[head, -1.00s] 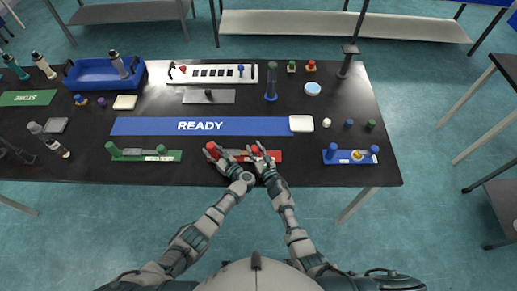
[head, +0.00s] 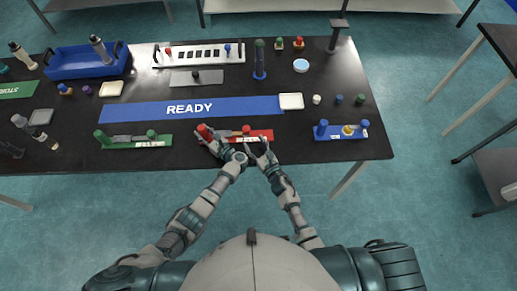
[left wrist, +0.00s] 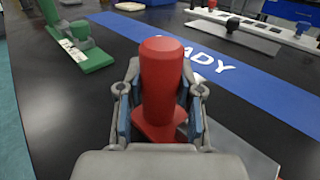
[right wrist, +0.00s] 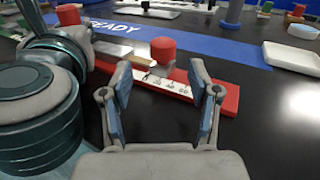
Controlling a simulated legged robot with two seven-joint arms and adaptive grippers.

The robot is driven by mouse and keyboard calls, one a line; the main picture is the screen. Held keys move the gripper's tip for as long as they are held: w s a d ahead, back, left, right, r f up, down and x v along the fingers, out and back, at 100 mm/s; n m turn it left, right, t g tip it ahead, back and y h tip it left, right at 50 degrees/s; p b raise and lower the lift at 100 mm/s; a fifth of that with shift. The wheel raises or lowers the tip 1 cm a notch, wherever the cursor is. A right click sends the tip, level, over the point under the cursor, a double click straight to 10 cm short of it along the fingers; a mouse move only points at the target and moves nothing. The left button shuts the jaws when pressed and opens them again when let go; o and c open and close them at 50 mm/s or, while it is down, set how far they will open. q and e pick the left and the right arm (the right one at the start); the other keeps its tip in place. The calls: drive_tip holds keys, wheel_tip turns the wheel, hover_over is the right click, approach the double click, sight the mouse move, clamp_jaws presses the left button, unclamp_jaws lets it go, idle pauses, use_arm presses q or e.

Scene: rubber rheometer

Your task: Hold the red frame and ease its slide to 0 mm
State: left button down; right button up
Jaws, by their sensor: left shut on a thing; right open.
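The red frame (head: 262,135) lies on the black table in front of the blue READY strip. My left gripper (left wrist: 160,90) is shut on the red post (left wrist: 163,75) at the frame's left end, with a finger on each side. The slide's red knob (right wrist: 163,50) stands upright on the frame, right of that post. It also shows in the head view (head: 246,129). My right gripper (right wrist: 160,90) is open and empty. It is just in front and to the right of the knob, apart from it. The scale marks (right wrist: 168,84) show but are too small to read.
A green frame (head: 140,141) lies to the left and a blue frame (head: 340,131) to the right. The READY strip (head: 150,111) runs behind the red frame. A white tray (head: 291,101) stands behind to the right. The table between the red and blue frames is bare.

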drive_tip(key=shift+v, duration=1.9)
use_arm(q)
drive_tip(key=c, duration=0.7)
unclamp_jaws()
